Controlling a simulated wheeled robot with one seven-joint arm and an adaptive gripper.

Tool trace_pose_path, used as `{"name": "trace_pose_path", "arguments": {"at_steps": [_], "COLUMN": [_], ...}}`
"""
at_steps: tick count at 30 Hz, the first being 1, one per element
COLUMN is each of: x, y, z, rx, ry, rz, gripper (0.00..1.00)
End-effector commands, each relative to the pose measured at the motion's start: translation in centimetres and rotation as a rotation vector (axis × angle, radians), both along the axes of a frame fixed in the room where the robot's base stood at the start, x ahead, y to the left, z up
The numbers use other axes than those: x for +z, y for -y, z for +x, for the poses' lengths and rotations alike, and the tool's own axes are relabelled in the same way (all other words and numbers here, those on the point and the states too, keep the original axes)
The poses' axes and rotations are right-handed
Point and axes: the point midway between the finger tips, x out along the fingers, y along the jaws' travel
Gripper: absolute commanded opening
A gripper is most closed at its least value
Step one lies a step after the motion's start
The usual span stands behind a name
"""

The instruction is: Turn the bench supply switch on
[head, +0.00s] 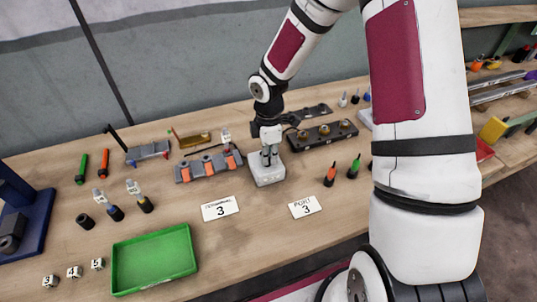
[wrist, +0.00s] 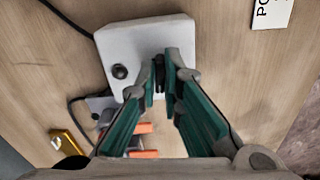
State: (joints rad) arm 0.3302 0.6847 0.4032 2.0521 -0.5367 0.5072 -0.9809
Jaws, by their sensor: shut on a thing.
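The bench supply looks like a small white box (head: 268,175) on the wooden bench, below my gripper (head: 270,155) in the head view. In the wrist view, the white box (wrist: 115,42) has a round black knob (wrist: 120,71) on its top. My gripper (wrist: 162,80) is pointed down, with green-sided fingers closed around a dark upright piece, which looks like the switch (wrist: 160,68). The fingers hide most of this piece, so I cannot tell its position. The knob is beside the left fingertip, apart from it.
A grey block with orange parts (head: 208,166) stands close left of the box. A dark rail (head: 321,136) is close behind right. Label cards (head: 220,208) lie in front, and a green tray (head: 154,261) is front left. A dark cable (wrist: 70,26) runs to the box.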

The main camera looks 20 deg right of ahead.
Motion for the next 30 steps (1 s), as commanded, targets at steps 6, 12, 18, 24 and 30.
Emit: {"name": "trace_pose_path", "arguments": {"at_steps": [6,12,18,24,30], "x": [0.06,0.05,0.03,0.04,0.05], "y": [-0.01,-0.05,-0.12,-0.12,-0.21], "z": [-0.02,-0.09,-0.15,-0.20,-0.24], "rx": [-0.177,-0.366,-0.556,-0.748,-0.938], "ry": [0.002,0.002,0.002,0.002,0.001], "rz": [-0.001,-0.001,0.000,0.000,0.000], "gripper": [0.00,0.00,0.00,0.00,0.00]}}
